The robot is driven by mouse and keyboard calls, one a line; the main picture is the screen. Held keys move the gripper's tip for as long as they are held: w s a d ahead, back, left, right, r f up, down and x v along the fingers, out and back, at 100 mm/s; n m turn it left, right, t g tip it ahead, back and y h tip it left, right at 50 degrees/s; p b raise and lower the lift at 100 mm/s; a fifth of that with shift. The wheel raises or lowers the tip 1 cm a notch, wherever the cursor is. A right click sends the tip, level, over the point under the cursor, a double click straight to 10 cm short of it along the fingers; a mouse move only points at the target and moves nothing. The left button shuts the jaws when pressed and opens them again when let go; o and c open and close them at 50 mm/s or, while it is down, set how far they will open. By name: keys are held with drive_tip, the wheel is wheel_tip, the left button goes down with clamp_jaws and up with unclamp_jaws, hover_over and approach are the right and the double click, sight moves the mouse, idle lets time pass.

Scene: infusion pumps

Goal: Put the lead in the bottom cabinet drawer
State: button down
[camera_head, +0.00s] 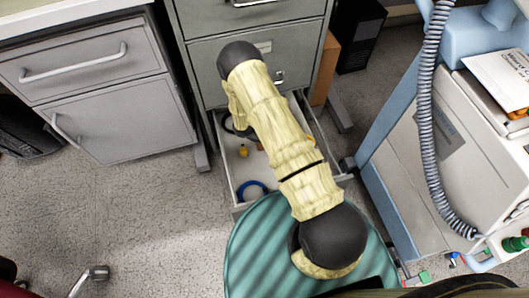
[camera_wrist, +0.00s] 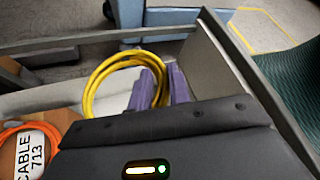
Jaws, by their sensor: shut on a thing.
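The lead, a yellow coiled loop (camera_wrist: 92,88), is between the purple fingers of my gripper (camera_wrist: 162,88) in the wrist view. My gripper is shut on it, and the loop hangs out to the left of the fingers. The bottom cabinet drawer (camera_head: 226,172) is pulled open in the head view, with my arm across it. The drawer's pale wall (camera_wrist: 213,58) also shows beside the fingers in the wrist view. The gripper and lead appear within or just above the drawer; the exact height is unclear.
The drawer holds a blue ring (camera_head: 251,190) and a small yellow item (camera_head: 243,150). A box labelled CABLE 713 (camera_wrist: 32,150) and an orange cable (camera_wrist: 8,131) lie at left in the wrist view. A blue-framed cart (camera_head: 390,185) stands right; a grey cabinet (camera_head: 110,115) stands left.

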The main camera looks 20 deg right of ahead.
drive_tip(key=w+f+n+t+b, duration=0.1)
drive_tip(key=w+f+n+b, duration=0.1)
drive_tip(key=f, duration=0.3)
drive_tip(key=shift+w+f+t+h+b, duration=0.15)
drive_tip(key=shift+w+t+h+b, duration=0.15)
drive_tip(key=shift+w+b, duration=0.45)
wheel_tip(320, 180, down, 14)
drive_tip(key=b, duration=0.7)
